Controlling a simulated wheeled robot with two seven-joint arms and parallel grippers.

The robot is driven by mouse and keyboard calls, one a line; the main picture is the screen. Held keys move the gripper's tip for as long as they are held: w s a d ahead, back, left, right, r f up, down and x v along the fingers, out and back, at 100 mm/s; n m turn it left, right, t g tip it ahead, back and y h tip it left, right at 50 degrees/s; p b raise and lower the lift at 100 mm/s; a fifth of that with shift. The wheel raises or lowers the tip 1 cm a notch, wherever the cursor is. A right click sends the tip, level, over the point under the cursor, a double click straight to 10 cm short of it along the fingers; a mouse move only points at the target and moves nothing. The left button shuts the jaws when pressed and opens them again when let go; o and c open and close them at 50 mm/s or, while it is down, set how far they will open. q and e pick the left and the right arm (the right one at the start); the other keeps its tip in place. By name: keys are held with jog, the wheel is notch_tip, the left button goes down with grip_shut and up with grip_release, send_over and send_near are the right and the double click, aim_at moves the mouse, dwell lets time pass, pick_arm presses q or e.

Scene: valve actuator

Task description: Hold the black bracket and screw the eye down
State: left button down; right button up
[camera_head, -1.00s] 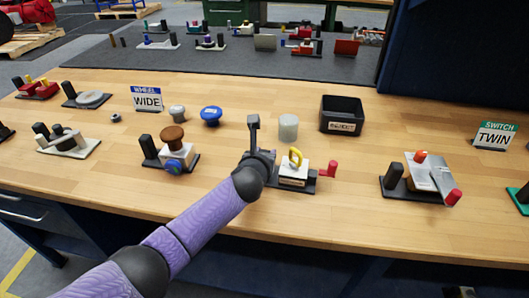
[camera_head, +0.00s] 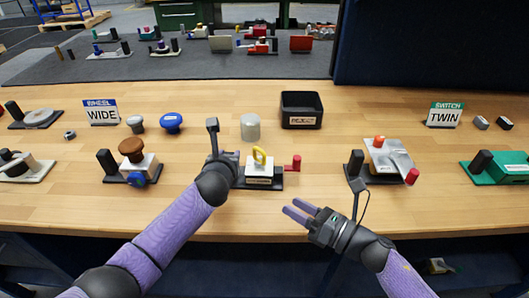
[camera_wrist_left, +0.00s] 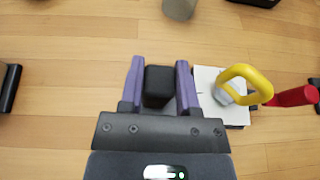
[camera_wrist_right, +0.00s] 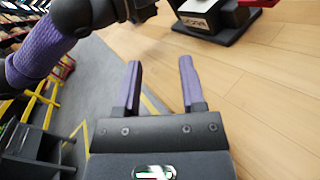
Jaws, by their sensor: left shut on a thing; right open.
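The black bracket (camera_wrist_left: 158,84) is a dark upright post seen between my left fingers in the left wrist view. My left gripper (camera_wrist_left: 160,85) is shut on it. In the head view my left gripper (camera_head: 222,160) hides most of that post. Beside it a white block (camera_head: 260,172) on a black base carries a yellow eye (camera_head: 262,157), upright on top. The eye also shows in the left wrist view (camera_wrist_left: 245,84), right of the fingers, with a grey nut-like part below. A red-ended handle (camera_head: 296,163) sticks out right. My right gripper (camera_head: 301,214) is open and empty, lower right of this unit.
A black bin (camera_head: 301,110) and a pale cylinder (camera_head: 250,127) stand behind. A unit with a tilted metal plate (camera_head: 390,160) stands right, and one with a brown knob (camera_head: 131,148) left. Bare table lies in front of the eye unit.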

jog(key=n+t+h, duration=0.2)
send_near(265, 152)
jog(key=x, duration=0.8)
jog(key=shift+w+a+f, duration=0.15)
jog(key=shift+w+f, duration=0.05)
jog(key=shift+w, duration=0.1)
jog(key=shift+w+a, duration=0.4)
jog(key=shift+a, duration=0.15)
grip_shut()
